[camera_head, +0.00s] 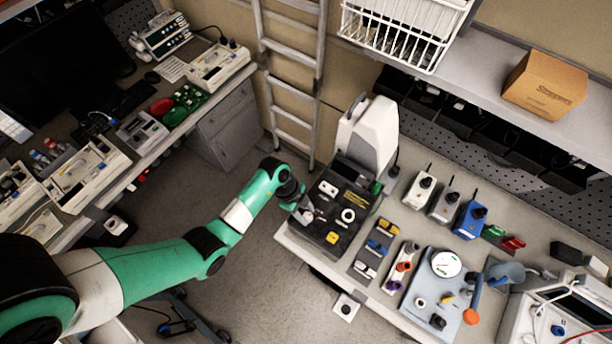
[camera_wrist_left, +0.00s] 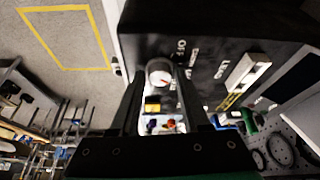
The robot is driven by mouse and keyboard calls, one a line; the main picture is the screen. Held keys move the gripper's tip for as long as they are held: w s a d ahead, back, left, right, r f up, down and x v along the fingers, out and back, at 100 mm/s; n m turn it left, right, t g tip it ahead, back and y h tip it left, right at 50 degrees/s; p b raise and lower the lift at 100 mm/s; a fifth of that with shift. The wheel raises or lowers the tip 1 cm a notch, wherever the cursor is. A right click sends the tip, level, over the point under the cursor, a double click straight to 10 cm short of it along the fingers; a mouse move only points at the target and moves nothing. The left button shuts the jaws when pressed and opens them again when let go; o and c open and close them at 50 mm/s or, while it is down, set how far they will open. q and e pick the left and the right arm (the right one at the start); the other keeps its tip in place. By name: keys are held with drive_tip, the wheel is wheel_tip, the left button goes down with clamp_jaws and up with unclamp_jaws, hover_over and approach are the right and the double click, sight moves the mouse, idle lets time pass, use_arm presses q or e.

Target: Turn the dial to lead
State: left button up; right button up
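A black device (camera_head: 318,233) with knobs, a yellow label and white printing lies at the left end of the right-hand bench. My left gripper (camera_head: 308,212) is at its left edge, low over the panel. My right gripper is not in view.
A white machine (camera_head: 368,135) stands behind the black device. Small coloured modules and a grey gauge unit (camera_head: 432,285) lie to its right. A ladder (camera_head: 293,75) leans between the benches. A cardboard box (camera_head: 545,84) sits on the shelf. The floor between the benches is largely open.

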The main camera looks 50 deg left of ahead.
use_arm(q)
clamp_jaws()
drive_tip(key=shift+w+r+m+g+p, duration=0.15)
drive_tip(key=shift+m+g+p, duration=0.25)
drive_tip(key=shift+m+p, duration=0.6)
drive_tip(key=shift+m+g+h, duration=0.3)
drive_tip(key=shift+m+g, duration=0.5)
drive_tip(key=shift+m, duration=1.2)
drive_tip(key=shift+o, duration=2.3)
unclamp_jaws()
